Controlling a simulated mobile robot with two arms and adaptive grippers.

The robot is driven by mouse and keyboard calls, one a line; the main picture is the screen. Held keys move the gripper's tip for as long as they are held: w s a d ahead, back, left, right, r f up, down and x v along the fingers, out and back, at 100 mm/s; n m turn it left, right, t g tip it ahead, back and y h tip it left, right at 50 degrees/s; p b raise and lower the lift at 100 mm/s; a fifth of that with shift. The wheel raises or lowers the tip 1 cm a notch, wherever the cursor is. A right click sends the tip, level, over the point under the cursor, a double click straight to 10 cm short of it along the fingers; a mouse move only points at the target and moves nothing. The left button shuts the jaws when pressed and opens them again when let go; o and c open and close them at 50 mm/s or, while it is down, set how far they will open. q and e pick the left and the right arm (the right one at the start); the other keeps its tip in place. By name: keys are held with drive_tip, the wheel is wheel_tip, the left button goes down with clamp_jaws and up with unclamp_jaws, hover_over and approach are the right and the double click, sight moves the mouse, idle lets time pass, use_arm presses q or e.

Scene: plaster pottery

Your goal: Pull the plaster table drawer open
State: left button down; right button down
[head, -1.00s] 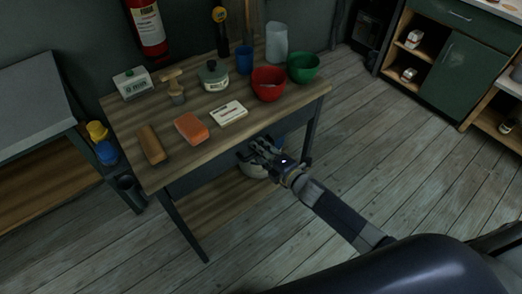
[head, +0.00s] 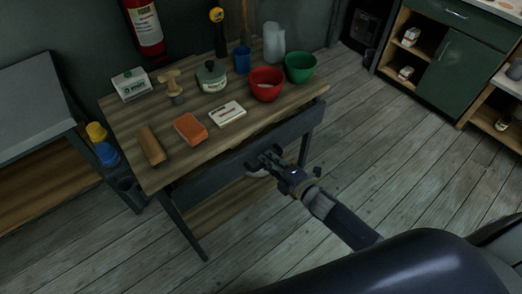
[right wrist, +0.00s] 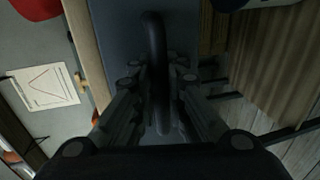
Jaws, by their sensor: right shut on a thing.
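The plaster table (head: 185,118) has a wooden top and dark legs. My right gripper (head: 267,160) is at the middle of this front. In the right wrist view the dark bar handle (right wrist: 153,50) runs between the fingers of my right gripper (right wrist: 160,75), which are shut on it. The drawer's inside cannot be made out. My left gripper is not in view.
On the tabletop stand a red bowl (head: 266,84), a green bowl (head: 300,67), an orange block (head: 190,129), a lidded jar (head: 211,76) and other small items. A wooden lower shelf (head: 205,205) lies below. The floor (head: 400,165) to the right is clear.

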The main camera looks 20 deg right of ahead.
drive_tip(key=f+p+v, duration=0.1)
drive_tip(key=f+v, duration=0.1)
drive_tip(key=v, duration=0.9)
drive_tip(key=s+f+p+v, duration=0.1)
drive_tip(key=f+v, duration=0.1)
drive_tip(key=v, duration=0.9)
drive_tip(key=shift+f+p, duration=0.2)
drive_tip(key=shift+p, duration=0.15)
drive_tip(key=shift+w+d, duration=0.1)
drive_tip(key=c, duration=1.6)
unclamp_jaws()
drive_tip(key=v, duration=1.2)
drive_tip(key=shift+f, duration=0.15)
